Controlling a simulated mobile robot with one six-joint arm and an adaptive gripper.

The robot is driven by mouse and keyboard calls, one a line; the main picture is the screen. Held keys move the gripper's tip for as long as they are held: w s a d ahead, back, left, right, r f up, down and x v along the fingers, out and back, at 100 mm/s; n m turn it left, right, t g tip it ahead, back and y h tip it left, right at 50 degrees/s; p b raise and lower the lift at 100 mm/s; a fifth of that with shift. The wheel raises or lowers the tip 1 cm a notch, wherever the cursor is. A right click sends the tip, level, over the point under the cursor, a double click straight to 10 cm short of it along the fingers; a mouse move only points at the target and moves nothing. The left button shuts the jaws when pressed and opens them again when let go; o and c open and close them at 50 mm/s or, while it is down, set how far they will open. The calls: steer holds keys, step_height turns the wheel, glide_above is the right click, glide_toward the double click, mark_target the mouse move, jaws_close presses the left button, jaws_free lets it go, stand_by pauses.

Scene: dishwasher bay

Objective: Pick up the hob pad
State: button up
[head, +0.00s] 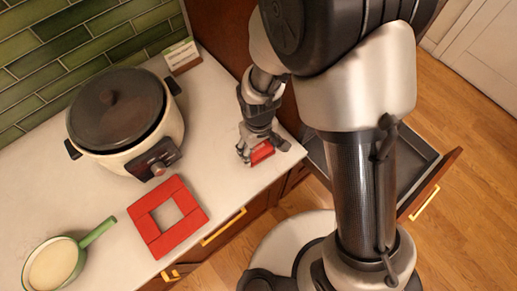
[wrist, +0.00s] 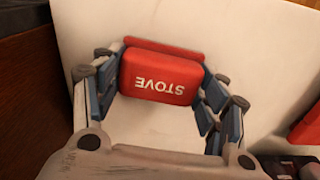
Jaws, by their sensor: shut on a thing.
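The hob pad (head: 263,152) is a small red block near the right end of the white counter. In the wrist view the pad (wrist: 160,76) shows the word STOVE upside down on its face. My gripper (head: 250,154) reaches down from above at the counter's right end. In the wrist view the blue-padded fingers of my gripper (wrist: 164,88) are closed on the pad's left and right sides. The pad is at or just above the counter; I cannot tell whether it touches. My fingers partly hide it in the head view.
A red square frame (head: 147,227) lies at the counter's front. A cooker with a dark lid (head: 115,105) stands behind it, and a green-handled pan (head: 54,264) is at lower left. A small card (head: 182,57) stands at the back. An open drawer (head: 413,155) juts out at right.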

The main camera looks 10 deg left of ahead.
mark_target(259, 148)
steer(key=shift+s+d, duration=0.1)
step_height(259, 148, up, 20)
steer(key=p, duration=0.5)
steer(key=shift+f, duration=0.1)
steer(key=shift+c, duration=0.3)
